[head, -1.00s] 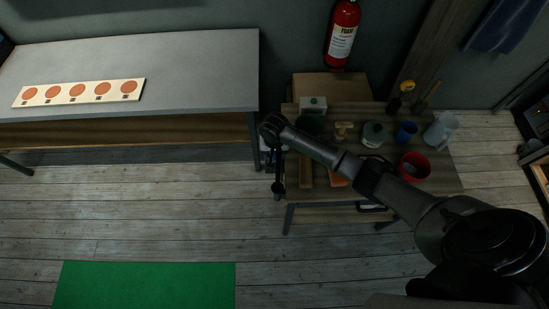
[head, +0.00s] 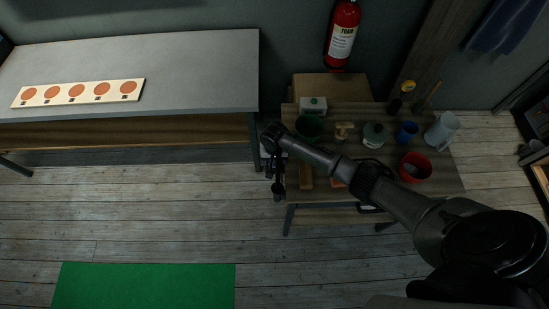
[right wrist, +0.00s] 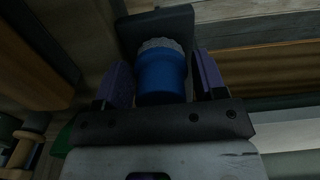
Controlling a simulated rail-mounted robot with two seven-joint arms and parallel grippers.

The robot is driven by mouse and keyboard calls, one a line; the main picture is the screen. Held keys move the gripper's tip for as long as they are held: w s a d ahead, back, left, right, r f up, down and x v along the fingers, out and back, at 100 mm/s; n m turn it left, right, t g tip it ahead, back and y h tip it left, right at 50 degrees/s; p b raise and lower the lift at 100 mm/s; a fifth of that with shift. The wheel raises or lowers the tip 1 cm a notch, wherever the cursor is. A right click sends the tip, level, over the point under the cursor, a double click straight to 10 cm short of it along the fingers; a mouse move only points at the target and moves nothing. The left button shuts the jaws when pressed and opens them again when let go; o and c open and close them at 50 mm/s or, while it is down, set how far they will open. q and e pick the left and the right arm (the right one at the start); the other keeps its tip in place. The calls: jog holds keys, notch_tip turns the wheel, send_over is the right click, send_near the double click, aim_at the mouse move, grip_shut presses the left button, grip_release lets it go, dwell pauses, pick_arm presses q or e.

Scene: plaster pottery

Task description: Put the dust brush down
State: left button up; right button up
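In the right wrist view, a blue cylindrical piece with a rough grey end, which I take to be the dust brush (right wrist: 160,76), sits between the two purple-padded fingers of my right gripper (right wrist: 165,80). The pads appear to touch it on both sides. A dark flat plate (right wrist: 155,28) lies behind its grey end. In the head view, my right gripper (head: 272,170) is at the left edge of the small wooden table (head: 335,215), small and dark. The brush cannot be made out clearly there. My left gripper is not in view.
The small table carries a green container (head: 310,127), a white-and-green box (head: 313,104), a blue cup (head: 406,131), a red bucket (head: 415,166) and a jug (head: 441,131). A grey workbench (head: 190,65) with a strip of orange discs (head: 78,92) stands left, mostly bare.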

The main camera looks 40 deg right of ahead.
jog(key=shift+o, duration=1.4)
jog(key=shift+r, duration=0.35)
notch_tip(320, 180, up, 11)
jog(key=shift+r+p, duration=0.1)
jog(key=shift+p, duration=0.7)
jog(key=shift+r, duration=0.25)
